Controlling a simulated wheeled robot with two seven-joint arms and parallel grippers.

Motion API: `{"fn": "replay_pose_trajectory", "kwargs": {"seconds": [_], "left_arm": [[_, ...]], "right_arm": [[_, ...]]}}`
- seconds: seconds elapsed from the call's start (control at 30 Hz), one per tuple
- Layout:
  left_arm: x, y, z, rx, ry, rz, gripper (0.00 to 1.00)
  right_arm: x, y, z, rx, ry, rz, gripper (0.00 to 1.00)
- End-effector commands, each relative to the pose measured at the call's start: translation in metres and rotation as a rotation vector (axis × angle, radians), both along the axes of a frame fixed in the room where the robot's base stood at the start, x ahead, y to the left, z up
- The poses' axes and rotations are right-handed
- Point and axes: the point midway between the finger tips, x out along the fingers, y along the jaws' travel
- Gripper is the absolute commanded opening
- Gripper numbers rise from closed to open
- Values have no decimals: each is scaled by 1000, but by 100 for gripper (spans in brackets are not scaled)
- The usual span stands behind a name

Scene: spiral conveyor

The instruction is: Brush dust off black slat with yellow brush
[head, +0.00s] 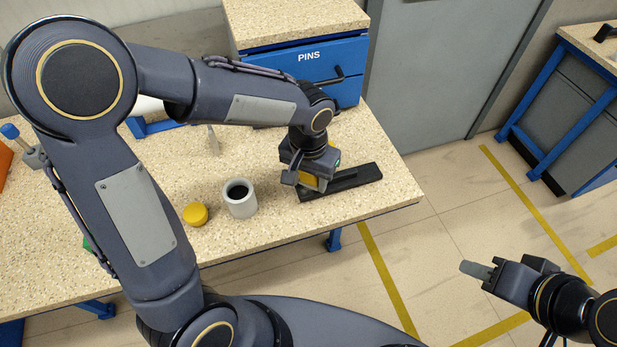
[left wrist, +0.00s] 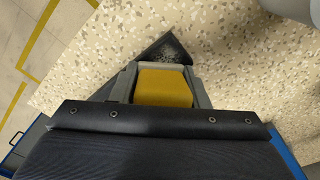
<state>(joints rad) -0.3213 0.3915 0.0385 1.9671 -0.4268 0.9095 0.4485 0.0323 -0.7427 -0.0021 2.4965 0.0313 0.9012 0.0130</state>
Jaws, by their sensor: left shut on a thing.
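The black slat (head: 354,177) lies flat on the speckled table near its right end. In the left wrist view its far end (left wrist: 166,46) shows pale grey specks on top. My left gripper (head: 312,180) is shut on the yellow brush (left wrist: 164,86) and is over the left part of the slat. In the head view little of the brush (head: 308,181) shows; its lower side is hidden, so I cannot tell whether it touches the slat. My right gripper (head: 478,270) is off the table at the lower right, above the floor; its finger gap is not clear.
A blue drawer cabinet marked PINS (head: 310,62) stands at the back. The table's front edge (head: 390,208) is close to the slat.

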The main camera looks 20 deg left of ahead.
Motion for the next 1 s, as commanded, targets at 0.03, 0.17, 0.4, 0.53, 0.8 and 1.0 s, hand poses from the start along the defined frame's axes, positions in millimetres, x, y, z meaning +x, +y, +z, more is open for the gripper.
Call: {"fn": "replay_pose_trajectory", "kwargs": {"seconds": [0.03, 0.17, 0.4, 0.53, 0.8, 1.0], "left_arm": [[1, -1, 8, -2, -4, -1, 10], [0, 0, 21, -2, -3, -1, 10], [-1, 2, 46, -2, -4, -1, 10], [-1, 2, 57, -2, -4, -1, 10], [-1, 3, 58, -1, -3, -1, 10], [-1, 3, 58, -1, -3, -1, 10]], "right_arm": [[0, 0, 6, 0, 0, 0, 36], [0, 0, 17, 0, 0, 0, 36], [0, 0, 36, 0, 0, 0, 36], [0, 0, 45, 0, 0, 0, 36], [0, 0, 45, 0, 0, 0, 36], [0, 0, 45, 0, 0, 0, 36]]}}
